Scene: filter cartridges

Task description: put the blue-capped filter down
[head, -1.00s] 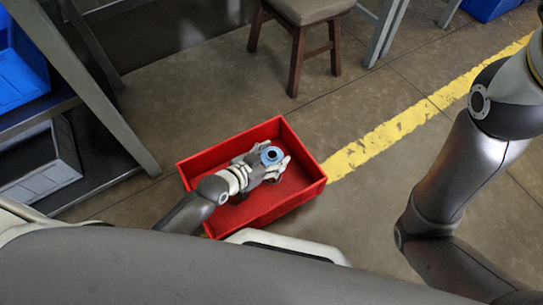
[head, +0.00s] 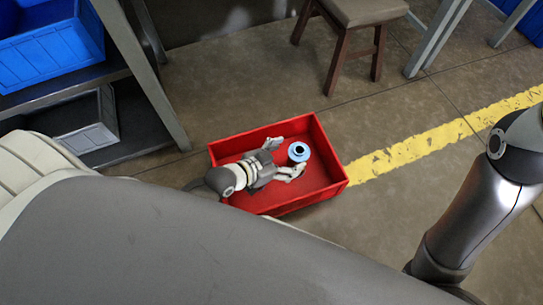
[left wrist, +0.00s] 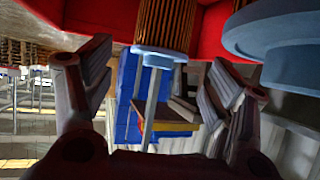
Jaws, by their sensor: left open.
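The blue-capped filter (head: 304,156) is in the red crate (head: 336,188). From above, its light blue round cap with a dark centre faces up. My left gripper (head: 296,146) is in the crate with its fingers spread wide, one on each side of the cap. In the left wrist view its two dark fingers (left wrist: 158,85) are apart. A big blue cap (left wrist: 285,38) fills the upper right there, and a brown pleated body with a smaller blue end (left wrist: 160,56) shows between the fingers. I cannot tell how these two relate. My right gripper is out of view.
The crate stands on the floor beside a yellow painted line (head: 410,150). A stool (head: 352,40) stands behind it. A shelf at the left holds a blue bin (head: 48,48) and a grey bin (head: 85,125). Floor around the crate is mostly clear.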

